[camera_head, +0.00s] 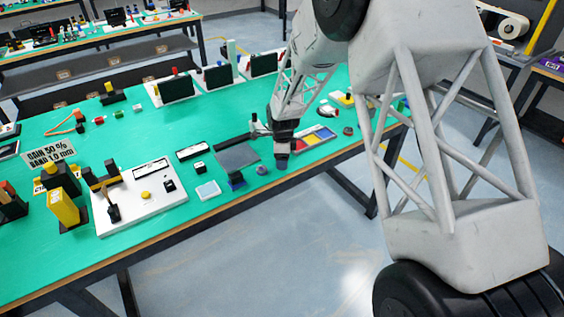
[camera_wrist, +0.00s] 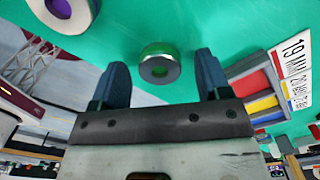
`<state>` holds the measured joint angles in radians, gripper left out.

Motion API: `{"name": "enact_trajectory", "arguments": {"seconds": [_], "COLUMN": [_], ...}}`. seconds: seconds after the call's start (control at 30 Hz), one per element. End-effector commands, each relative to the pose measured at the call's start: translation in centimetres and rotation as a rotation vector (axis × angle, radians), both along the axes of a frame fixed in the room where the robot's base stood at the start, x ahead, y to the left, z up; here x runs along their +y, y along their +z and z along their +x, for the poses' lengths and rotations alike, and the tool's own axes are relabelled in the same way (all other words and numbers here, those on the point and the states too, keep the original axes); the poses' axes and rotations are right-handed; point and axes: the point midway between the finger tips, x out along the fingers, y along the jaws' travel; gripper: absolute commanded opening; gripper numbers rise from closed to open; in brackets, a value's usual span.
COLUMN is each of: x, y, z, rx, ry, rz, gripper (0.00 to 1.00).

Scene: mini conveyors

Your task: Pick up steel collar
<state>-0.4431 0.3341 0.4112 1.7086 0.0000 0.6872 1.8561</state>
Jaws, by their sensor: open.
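The steel collar (camera_wrist: 172,71) is a short shiny metal ring with a dark hole, on the green table top. In the wrist view it lies ahead of and between the fingertips, with clear room on both sides, and nothing touches it. My gripper (camera_wrist: 161,78) is open and empty, its two dark blue fingers spread apart. In the head view my gripper (camera_head: 282,162) points down near the front edge of the table, and I cannot make out the collar, which seems hidden by the gripper.
A ring-shaped piece with a purple centre (camera_wrist: 59,7) lies nearby; a purple piece (camera_head: 262,170) shows left of my gripper. A tray with red, yellow and blue sections (camera_head: 301,142) stands right of the gripper. The table's front edge is close.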

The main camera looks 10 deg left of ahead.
Motion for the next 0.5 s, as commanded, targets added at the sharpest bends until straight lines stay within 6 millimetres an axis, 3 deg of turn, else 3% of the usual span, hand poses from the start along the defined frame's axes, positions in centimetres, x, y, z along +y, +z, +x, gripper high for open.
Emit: {"name": "enact_trajectory", "arguments": {"seconds": [0.5], "x": [-0.01], "y": [-0.02], "z": [0.00], "rx": [0.000], "ry": [0.000], "rz": [0.000], "gripper": [0.70]}}
